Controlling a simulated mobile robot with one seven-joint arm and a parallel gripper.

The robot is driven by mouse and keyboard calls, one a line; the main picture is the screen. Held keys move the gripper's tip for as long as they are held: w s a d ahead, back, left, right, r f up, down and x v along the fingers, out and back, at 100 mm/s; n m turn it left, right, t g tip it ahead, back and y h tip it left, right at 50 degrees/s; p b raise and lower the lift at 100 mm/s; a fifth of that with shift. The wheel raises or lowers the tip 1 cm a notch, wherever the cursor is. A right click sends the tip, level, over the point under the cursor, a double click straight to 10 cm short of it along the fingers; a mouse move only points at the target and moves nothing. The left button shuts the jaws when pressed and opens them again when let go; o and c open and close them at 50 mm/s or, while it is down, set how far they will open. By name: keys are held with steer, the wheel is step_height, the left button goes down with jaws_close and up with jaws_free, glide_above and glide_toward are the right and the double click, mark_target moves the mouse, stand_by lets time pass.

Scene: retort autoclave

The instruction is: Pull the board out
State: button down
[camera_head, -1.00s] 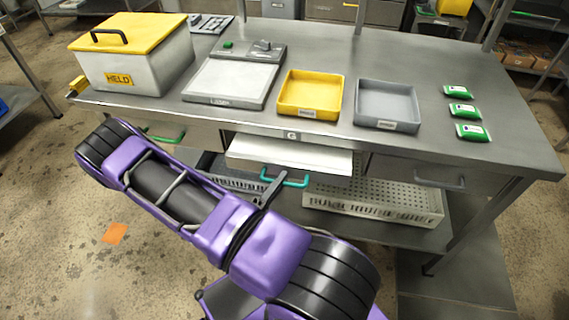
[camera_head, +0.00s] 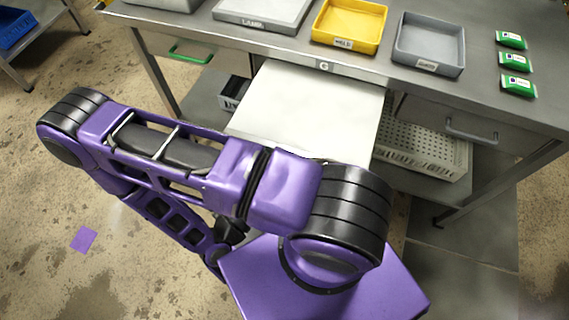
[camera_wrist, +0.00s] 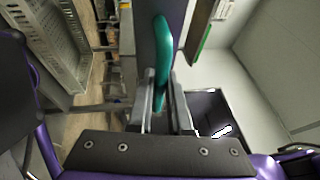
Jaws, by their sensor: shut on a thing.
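The board (camera_head: 308,108) is a pale flat panel beneath the table edge marked G. It sticks well out from the table front in the head view, and my arm covers its near end. Its teal handle (camera_wrist: 162,45) shows upright in the wrist view. My gripper (camera_wrist: 161,100) is shut on this handle, with one finger on each side. The handle and the gripper are hidden behind my arm in the head view.
The steel table (camera_head: 490,75) carries a yellow tray (camera_head: 349,27), a grey tray (camera_head: 429,44) and green packs (camera_head: 515,61). A drawer with a grey handle (camera_head: 471,132) is right of the board. A perforated basket (camera_head: 425,150) sits below. A purple square (camera_head: 84,240) lies on open floor.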

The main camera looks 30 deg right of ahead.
steer(key=c, duration=0.8)
jaws_free()
steer(key=shift+c, duration=0.2)
steer(key=shift+a, duration=0.15)
steer(key=b+v, duration=0.1)
steer(key=v, duration=1.6)
steer(key=shift+a, duration=0.1)
